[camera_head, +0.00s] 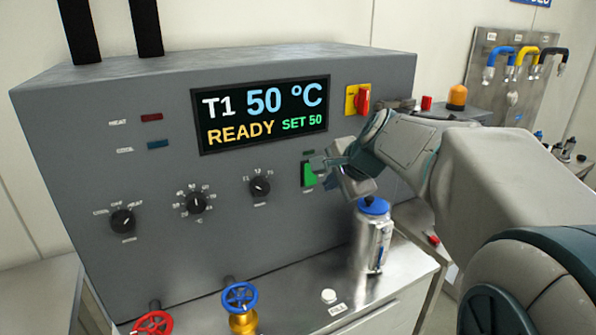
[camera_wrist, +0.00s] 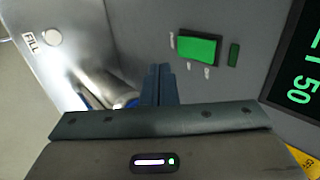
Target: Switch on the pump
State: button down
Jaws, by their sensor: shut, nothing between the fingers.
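The green rocker switch (camera_head: 308,174) is on the right part of the grey panel, below the display. In the wrist view the green switch (camera_wrist: 199,48) shows fully, with a small dark green indicator (camera_wrist: 234,54) beside it; its labels are too small to read. My gripper (camera_head: 320,164) is shut and empty, close to the right of the switch in the head view. In the wrist view its closed fingers (camera_wrist: 159,80) lie below and left of the switch. I cannot tell whether they touch the panel.
The display (camera_head: 262,112) reads T1 50 °C, READY, SET 50. A red-and-yellow switch (camera_head: 358,99) is above my gripper. A metal bottle with a blue cap (camera_head: 372,240) stands below it. Black dials, including one (camera_head: 260,187) left of the green switch, and blue and red valve wheels (camera_head: 239,298) are nearby.

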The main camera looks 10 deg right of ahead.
aim_at(310, 174)
jog(key=w+a+f+p, duration=0.1)
jog(key=w+a+f, duration=0.1)
jog(key=w, duration=0.3)
jog(key=shift+w+f+p, duration=0.15)
jog(key=shift+w+p, duration=0.05)
jog(key=shift+p, duration=0.15)
